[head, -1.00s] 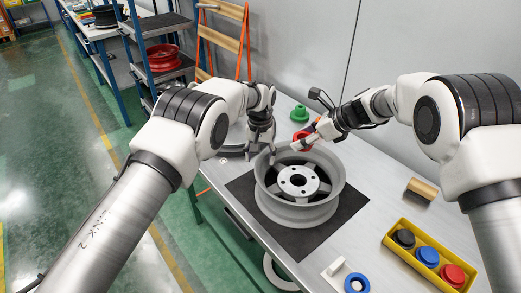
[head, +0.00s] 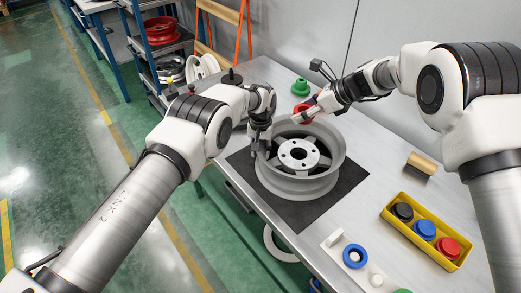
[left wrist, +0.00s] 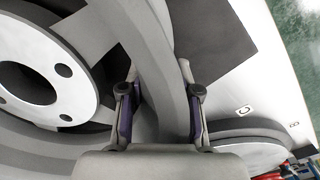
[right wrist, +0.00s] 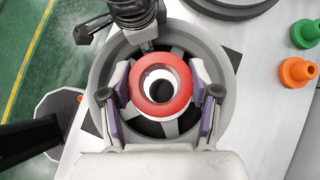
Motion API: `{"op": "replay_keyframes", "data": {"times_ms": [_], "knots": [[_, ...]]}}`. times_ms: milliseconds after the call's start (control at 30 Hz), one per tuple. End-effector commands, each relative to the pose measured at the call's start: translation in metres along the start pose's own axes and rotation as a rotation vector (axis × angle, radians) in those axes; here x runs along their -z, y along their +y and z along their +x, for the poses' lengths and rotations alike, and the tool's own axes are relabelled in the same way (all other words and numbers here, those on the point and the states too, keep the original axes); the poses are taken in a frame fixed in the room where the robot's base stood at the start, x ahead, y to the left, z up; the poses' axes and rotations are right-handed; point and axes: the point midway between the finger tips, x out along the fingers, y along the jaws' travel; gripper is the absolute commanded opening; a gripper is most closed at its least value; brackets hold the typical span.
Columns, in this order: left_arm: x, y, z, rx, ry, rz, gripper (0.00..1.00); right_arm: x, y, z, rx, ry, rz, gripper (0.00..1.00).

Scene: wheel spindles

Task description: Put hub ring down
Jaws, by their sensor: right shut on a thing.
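A red hub ring (right wrist: 178,107) is held between the fingers of my right gripper (right wrist: 160,108), which is shut on it. In the head view the red ring (head: 302,115) is beside the far rim of the grey wheel (head: 340,160); in the right wrist view it shows in front of the wheel's centre. The wheel lies flat on a dark mat (head: 350,180), its pale hub face up. My left gripper (head: 262,150) is at the wheel's left rim. In the left wrist view its open fingers (left wrist: 160,110) straddle the rim wall, with a gap visible on one side.
A yellow tray (head: 416,236) holds black, blue and red rings at the right front. A white block (head: 332,238) and a blue ring (head: 356,256) lie near the front edge. A wooden-topped block (head: 422,164) and a green part (head: 300,88) stand on the bench.

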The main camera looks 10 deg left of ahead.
Motion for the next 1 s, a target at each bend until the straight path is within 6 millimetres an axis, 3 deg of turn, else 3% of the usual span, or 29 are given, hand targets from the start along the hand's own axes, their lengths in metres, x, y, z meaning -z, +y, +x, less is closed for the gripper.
{"op": "replay_keyframes", "data": {"times_ms": [167, 333, 600, 900, 1000], "knots": [[0.0, 0.0, 0.001, -0.001, -0.001, 0.0, 0.0, 0.004, 0.001, 0.007, 0.021, -0.002, 0.026, 0.48], [-0.001, 0.001, 0.001, -0.001, -0.001, 0.0, 0.0, 0.029, 0.001, 0.029, 0.14, 0.007, 0.15, 0.48], [-0.001, 0.001, 0.001, -0.001, -0.002, -0.001, 0.0, 0.07, 0.001, 0.067, 0.157, 0.011, 0.166, 0.48], [-0.001, 0.001, 0.001, -0.002, -0.002, -0.001, 0.0, 0.101, 0.001, 0.099, 0.157, 0.01, 0.165, 0.48], [-0.001, 0.001, 0.001, -0.002, -0.002, -0.001, 0.0, 0.102, 0.001, 0.101, 0.158, 0.009, 0.163, 0.48]]}}
